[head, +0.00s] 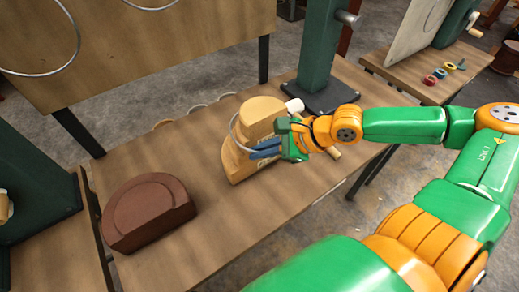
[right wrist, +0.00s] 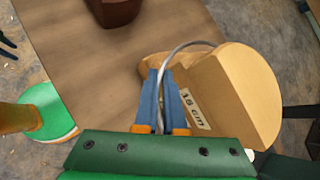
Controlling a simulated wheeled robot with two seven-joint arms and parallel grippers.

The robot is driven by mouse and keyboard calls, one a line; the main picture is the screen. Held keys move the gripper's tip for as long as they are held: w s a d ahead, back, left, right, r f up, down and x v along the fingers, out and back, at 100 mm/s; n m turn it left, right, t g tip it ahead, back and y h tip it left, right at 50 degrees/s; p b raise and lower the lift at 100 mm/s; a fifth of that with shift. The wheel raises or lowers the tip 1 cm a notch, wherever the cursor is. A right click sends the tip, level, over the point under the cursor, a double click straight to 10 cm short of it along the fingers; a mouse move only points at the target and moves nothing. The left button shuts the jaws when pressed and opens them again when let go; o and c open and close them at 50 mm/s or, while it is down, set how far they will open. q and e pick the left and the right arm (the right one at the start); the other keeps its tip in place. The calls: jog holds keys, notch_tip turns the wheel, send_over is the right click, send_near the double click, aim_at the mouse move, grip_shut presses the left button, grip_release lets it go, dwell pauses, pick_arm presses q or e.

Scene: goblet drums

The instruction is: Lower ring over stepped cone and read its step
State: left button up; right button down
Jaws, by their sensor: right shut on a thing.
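The stepped cone (head: 262,112) is a pale wooden block with rounded steps on the middle of the workbench (head: 235,215). In the right wrist view its large step (right wrist: 250,85) fills the right side, with a label (right wrist: 195,108) that seems to read 18 cm. My right gripper (head: 252,150) is at the cone's near side, its blue fingers shut on a thin grey metal ring (head: 231,132). In the right wrist view the ring (right wrist: 197,43) arcs from the fingers over the block's edge. Its far part is hidden, so I cannot tell whether it rests on a step.
A brown half-round block (head: 150,212) lies at the bench's left. A green post (head: 317,50) on a dark foot stands behind the cone. Several pale arcs (head: 196,109) lie along the back edge. A wooden board (head: 150,45) with large rings stands behind. The front of the bench is clear.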

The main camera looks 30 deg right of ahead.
jog(key=shift+f+b, duration=1.5)
jog(key=shift+f, duration=0.1)
jog(key=shift+f+b, duration=0.85)
jog(key=shift+b, duration=0.1)
jog(key=c, duration=1)
grip_release()
jog(key=o, duration=0.6)
jog(key=shift+c, duration=0.2)
jog(key=shift+r, duration=0.1)
